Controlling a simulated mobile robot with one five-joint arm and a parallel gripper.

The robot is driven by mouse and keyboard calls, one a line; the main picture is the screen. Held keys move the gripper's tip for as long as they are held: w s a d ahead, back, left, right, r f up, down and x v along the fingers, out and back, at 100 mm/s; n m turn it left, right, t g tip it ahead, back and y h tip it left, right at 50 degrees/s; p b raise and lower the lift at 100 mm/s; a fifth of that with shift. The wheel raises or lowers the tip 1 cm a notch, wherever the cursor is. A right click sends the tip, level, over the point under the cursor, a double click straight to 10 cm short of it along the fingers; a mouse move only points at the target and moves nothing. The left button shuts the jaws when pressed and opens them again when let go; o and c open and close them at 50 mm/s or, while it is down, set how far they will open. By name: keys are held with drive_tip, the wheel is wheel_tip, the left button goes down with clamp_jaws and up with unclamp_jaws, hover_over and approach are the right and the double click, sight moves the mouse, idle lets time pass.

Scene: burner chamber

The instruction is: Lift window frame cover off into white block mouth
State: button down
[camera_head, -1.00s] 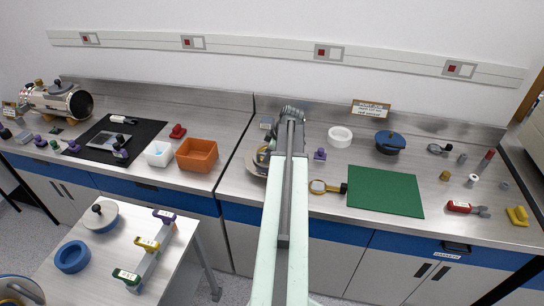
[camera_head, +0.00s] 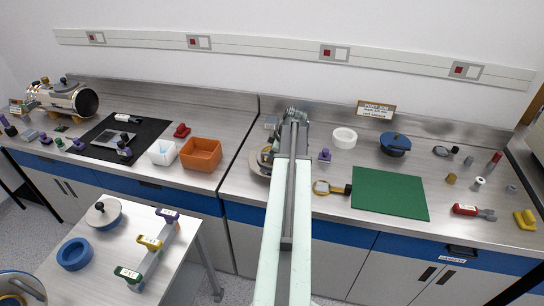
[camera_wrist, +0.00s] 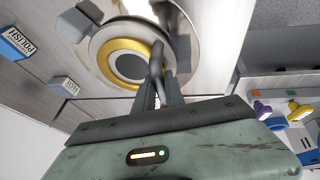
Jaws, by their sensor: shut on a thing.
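A round window frame (camera_wrist: 126,62) with a gold ring and a grey centre fills the upper middle of the wrist view. In the head view, part of a round metal piece (camera_head: 256,163) shows left of my arm on the right-hand counter. My gripper (camera_wrist: 160,88) is shut in front of the window, on a dark upright handle-like part that I take to be the window frame cover (camera_wrist: 157,60). Whether it touches the frame is unclear. In the head view my arm hides the fingertips. A white open-topped block (camera_head: 161,153) stands on the left counter, beside the orange bin.
The orange bin (camera_head: 201,154) and a red part (camera_head: 181,130) stand near the white block. A white ring (camera_head: 344,138), a blue lidded pot (camera_head: 394,144) and a green mat (camera_head: 389,193) lie right of my arm. A small table (camera_head: 110,267) stands in front at left.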

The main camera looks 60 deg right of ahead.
drive_tip(key=shift+w, duration=0.1)
idle(1.8)
idle(0.8)
drive_tip(key=shift+r+p, duration=0.25)
drive_tip(key=shift+p, duration=0.05)
drive_tip(key=shift+r+p, duration=3.85)
